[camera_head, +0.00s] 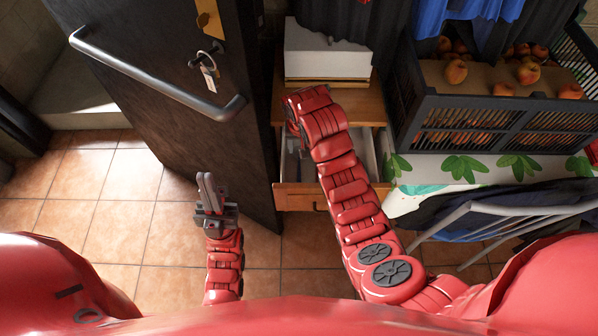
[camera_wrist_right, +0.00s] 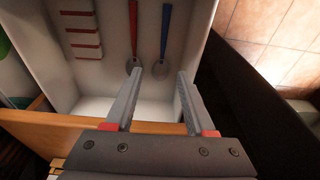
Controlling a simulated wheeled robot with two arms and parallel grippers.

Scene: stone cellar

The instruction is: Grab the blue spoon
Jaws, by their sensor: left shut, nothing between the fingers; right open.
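In the right wrist view, the blue spoon (camera_wrist_right: 166,30) lies in a white-lined drawer, its round end toward my gripper. My right gripper (camera_wrist_right: 160,73) is open, with its fingers pointing into the drawer. The spoon's round end appears between the fingertips in the picture; I cannot tell how far below them it is. In the head view, the open wooden drawer (camera_head: 300,197) is partly covered by my right arm, which hides most of the right gripper and the blue spoon. My left gripper (camera_head: 209,190) is shut and empty, above the tiled floor.
A red-handled utensil (camera_wrist_right: 134,25) lies left of the blue spoon, and a red-and-white item (camera_wrist_right: 80,30) farther left. A dark door (camera_head: 190,95) with a bar handle stands left of the drawer. A black crate (camera_head: 470,125) of fruit and a chair (camera_head: 500,211) are on the right.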

